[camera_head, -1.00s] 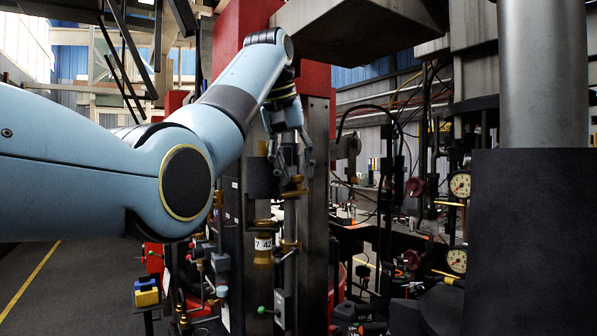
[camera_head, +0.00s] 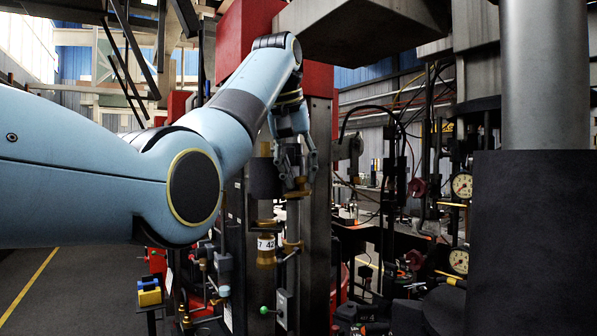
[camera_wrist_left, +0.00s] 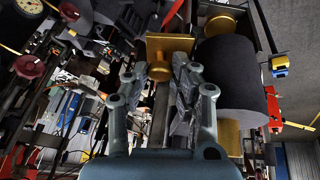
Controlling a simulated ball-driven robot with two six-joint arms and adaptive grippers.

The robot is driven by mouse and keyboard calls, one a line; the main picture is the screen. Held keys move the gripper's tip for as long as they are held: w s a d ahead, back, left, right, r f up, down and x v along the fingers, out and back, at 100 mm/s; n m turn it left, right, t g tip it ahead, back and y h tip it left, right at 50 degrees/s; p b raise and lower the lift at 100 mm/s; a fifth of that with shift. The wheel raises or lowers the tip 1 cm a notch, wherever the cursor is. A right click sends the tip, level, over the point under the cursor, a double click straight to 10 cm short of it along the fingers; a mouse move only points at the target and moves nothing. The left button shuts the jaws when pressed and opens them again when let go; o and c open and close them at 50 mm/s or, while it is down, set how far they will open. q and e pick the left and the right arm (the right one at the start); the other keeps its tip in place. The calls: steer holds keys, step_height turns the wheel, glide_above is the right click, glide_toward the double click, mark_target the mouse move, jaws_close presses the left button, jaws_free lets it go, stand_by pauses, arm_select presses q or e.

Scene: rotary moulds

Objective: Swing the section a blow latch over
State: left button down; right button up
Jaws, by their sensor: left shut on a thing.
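My left gripper (camera_head: 300,187) reaches the upright dark column of the mould machine, its fingers pointing down. In the left wrist view the gripper (camera_wrist_left: 162,100) has its fingers closed around a narrow upright bar (camera_wrist_left: 160,115), which I take to be the section A blow latch. A brass-coloured plate (camera_wrist_left: 168,45) sits at the bar's far end. A dark grey cylinder (camera_wrist_left: 232,75) with brass ends stands right beside the fingers; it shows left of the gripper in the head view (camera_head: 265,178). The fingers hide much of the bar. My right gripper is not in view.
Below the gripper is a brass fitting with a white label (camera_head: 266,243). A control box with a green knob (camera_head: 280,309) is lower down. Pressure gauges (camera_head: 461,186) and cables stand at the right. A yellow and blue block (camera_head: 149,292) is at lower left, near open floor.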

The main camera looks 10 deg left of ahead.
mark_target(308, 191)
arm_select(q)
steer(key=y, duration=0.1)
steer(key=d+f+y, duration=0.1)
steer(key=y, duration=0.1)
steer(key=shift+d+m, duration=0.25)
steer(key=shift+m, duration=0.15)
steer(key=shift+w+d+f+m+y, duration=0.15)
steer(key=shift+d+f+y, duration=0.15)
steer(key=shift+y, duration=0.5)
steer(key=shift+s+d+f+m+y, duration=0.15)
steer(key=shift+f+y, duration=0.2)
steer(key=shift+y, duration=0.45)
steer(key=shift+w+g, duration=0.1)
steer(key=shift+g, duration=0.2)
steer(key=c, duration=1.4)
jaws_free()
step_height(308, 191, up, 10)
steer(key=shift+c, duration=0.2)
